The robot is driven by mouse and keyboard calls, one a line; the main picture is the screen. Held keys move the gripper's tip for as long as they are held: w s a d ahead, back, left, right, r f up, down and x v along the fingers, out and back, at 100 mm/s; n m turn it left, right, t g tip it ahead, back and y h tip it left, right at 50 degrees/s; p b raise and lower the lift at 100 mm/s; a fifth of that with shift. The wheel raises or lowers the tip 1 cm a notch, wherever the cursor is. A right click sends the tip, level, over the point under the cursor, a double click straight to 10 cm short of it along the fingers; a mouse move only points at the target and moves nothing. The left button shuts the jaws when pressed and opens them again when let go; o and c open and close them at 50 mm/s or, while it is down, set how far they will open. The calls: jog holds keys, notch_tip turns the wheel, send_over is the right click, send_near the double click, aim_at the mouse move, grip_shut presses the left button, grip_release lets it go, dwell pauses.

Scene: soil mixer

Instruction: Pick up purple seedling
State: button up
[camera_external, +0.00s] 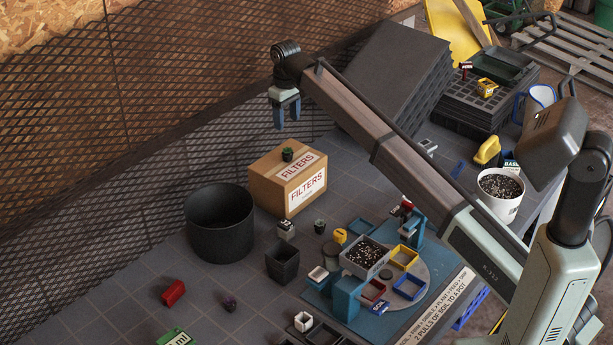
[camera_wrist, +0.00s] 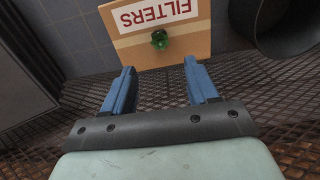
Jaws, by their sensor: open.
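The purple seedling (camera_external: 229,303) is a small dark purple plant on the grey tiled bench near the front, right of a red block. It does not show in the wrist view. My gripper (camera_external: 288,124) is high up near the mesh wall, above and behind the cardboard box, far from the seedling. In the wrist view my gripper (camera_wrist: 160,92) has its two blue fingers apart with nothing between them. A green plant (camera_external: 288,154) sits on top of the box; it also shows in the wrist view (camera_wrist: 160,40) beyond the fingertips.
The cardboard box (camera_external: 291,193) marked FILTERS and a black round bin (camera_external: 219,225) stand behind the seedling. A red block (camera_external: 173,293) lies to its left. Black square pots (camera_external: 282,265) and the blue soil station (camera_external: 347,297) stand to its right. Bare tiles surround the seedling.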

jog(key=s+a+f+n, duration=0.2)
jog(key=s+a, duration=0.9)
jog(key=a, duration=0.1)
jog(key=n, duration=0.9)
send_over(233, 295)
notch_tip(233, 295, down, 10)
jog(key=f, duration=0.1)
jog(key=f+n, duration=0.7)
jog(key=f, duration=0.1)
jog(key=shift+w+a+f, duration=0.15)
jog(key=shift+w+a, duration=0.15)
jog(key=shift+s+d+f, duration=0.15)
jog(key=shift+f, duration=1.15)
jog(key=shift+s+d+f, duration=0.1)
jog(key=shift+d+f, duration=0.05)
jog(key=shift+f, duration=1.15)
